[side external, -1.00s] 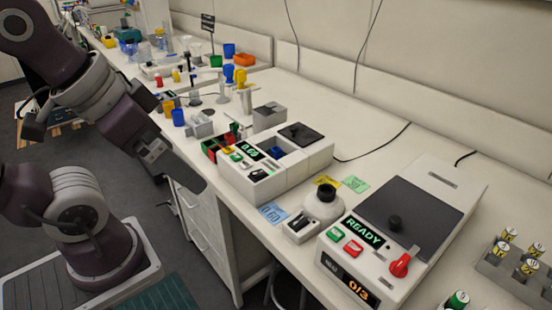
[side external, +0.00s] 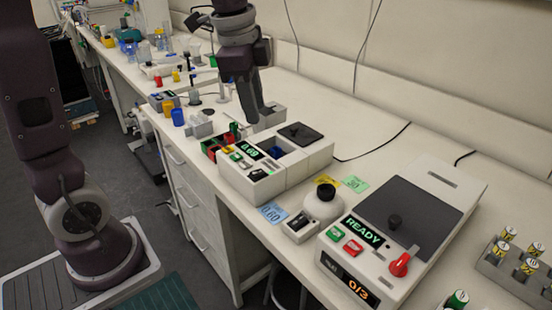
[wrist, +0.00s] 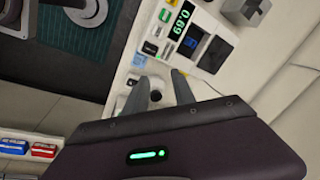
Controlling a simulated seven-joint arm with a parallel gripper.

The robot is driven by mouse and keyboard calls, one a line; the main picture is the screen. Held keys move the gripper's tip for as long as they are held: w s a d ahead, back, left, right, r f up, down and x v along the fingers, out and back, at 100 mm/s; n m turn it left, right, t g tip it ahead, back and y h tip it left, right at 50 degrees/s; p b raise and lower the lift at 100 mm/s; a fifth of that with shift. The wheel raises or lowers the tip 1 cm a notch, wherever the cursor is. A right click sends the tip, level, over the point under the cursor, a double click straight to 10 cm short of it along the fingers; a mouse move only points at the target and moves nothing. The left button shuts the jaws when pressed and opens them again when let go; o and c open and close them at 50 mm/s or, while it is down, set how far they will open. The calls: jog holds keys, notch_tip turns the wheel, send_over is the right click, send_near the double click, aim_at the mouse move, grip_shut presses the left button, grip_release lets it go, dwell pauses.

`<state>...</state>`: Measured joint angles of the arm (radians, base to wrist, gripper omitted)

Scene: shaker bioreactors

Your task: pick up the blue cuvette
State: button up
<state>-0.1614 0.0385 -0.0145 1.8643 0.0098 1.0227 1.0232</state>
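A blue patch (side external: 275,152) shows in the open well of the white photometer (side external: 307,172); I cannot tell whether it is the blue cuvette or the well's lining. The well also shows dark blue in the wrist view (wrist: 191,38). In the side view my arm reaches down over the bench behind the photometer, near a grey box (side external: 272,114); the fingertips are hard to make out there.
A small rack with red and green parts (side external: 216,146) stands left of the photometer. Blue (side external: 272,213) and green (side external: 355,184) cards lie in front and right. A larger white machine reading READY (side external: 400,235) stands at right.

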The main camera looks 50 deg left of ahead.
jog(key=w+a+f+m+g, duration=0.1)
jog(key=w+a+f+m, duration=0.25)
jog(key=w, duration=0.25)
jog(key=m+g, duration=0.1)
jog(key=m, duration=0.3)
send_over(276, 158)
notch_tip(276, 158, down, 8)
jog(key=shift+m, duration=0.25)
jog(key=f, duration=0.4)
jog(key=a+f, duration=0.1)
jog(key=f, duration=0.1)
jog(key=shift+w+f, duration=0.3)
jog(key=shift+w, duration=0.1)
jog(key=shift+f, duration=0.4)
grip_shut()
